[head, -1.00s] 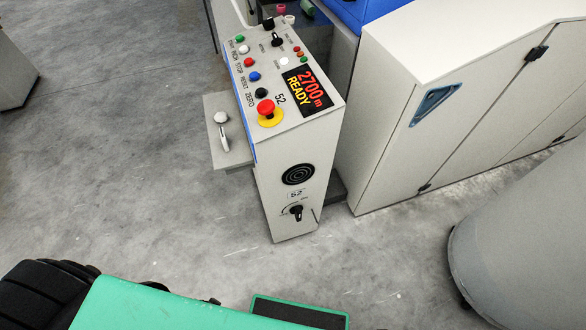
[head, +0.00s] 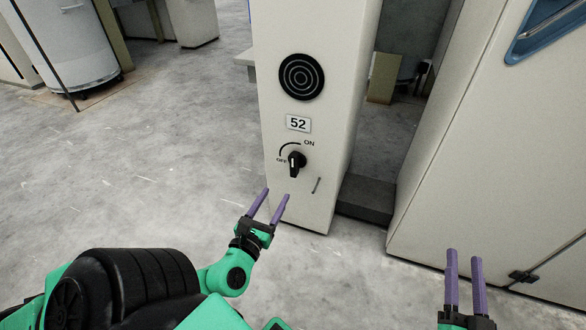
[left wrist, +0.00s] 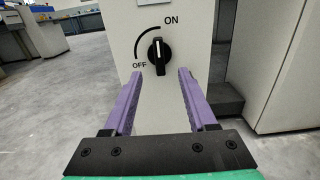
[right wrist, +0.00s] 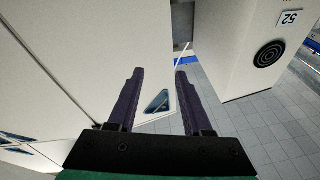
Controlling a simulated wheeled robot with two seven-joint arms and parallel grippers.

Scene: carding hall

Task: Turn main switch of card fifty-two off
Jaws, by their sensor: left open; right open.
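The main switch (head: 296,163) is a black rotary knob on the front of the pale cabinet (head: 312,215), below a plate (head: 298,123) reading 52. In the left wrist view the knob (left wrist: 158,55) stands upright, its white line vertical, by the arc end near ON; OFF is at lower left. My left gripper (head: 276,193) is open and empty, below and in front of the knob, fingertips apart from it. In its wrist view the knob appears between and beyond the fingertips. My right gripper (head: 464,255) is open and empty at lower right, before the larger cabinet.
A round black grille (head: 302,77) sits above the plate. A large pale cabinet (head: 450,150) with a blue recessed handle (head: 540,25) stands to the right. A dark low block (head: 366,197) lies between the cabinets. Open grey floor (head: 150,150) is on the left.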

